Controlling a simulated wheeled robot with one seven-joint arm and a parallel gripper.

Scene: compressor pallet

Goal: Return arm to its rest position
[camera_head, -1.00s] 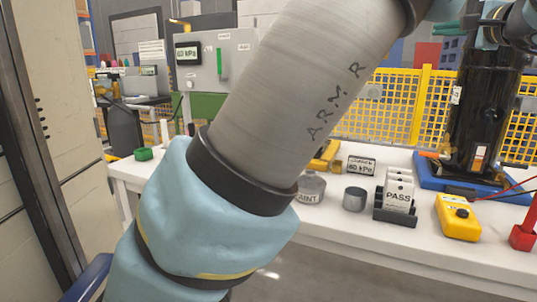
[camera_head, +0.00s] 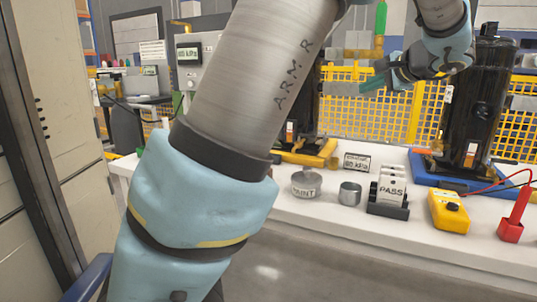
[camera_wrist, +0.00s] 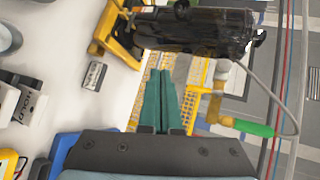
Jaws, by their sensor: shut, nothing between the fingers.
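My arm crosses the head view from lower left to the top, then bends back down at the upper right. My gripper (camera_head: 364,86) is raised above the far side of the workbench (camera_head: 330,228), in front of the yellow mesh fence. Its teal fingers point left and are shut, with nothing between them. In the wrist view my gripper (camera_wrist: 160,72) shows the two fingers side by side, apart from the objects around. A black compressor (camera_wrist: 205,32) on a yellow bracket lies beyond the fingertips in that view.
A black compressor (camera_head: 474,112) stands on a blue base at right. A cabinet (camera_head: 35,130) stands close at left.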

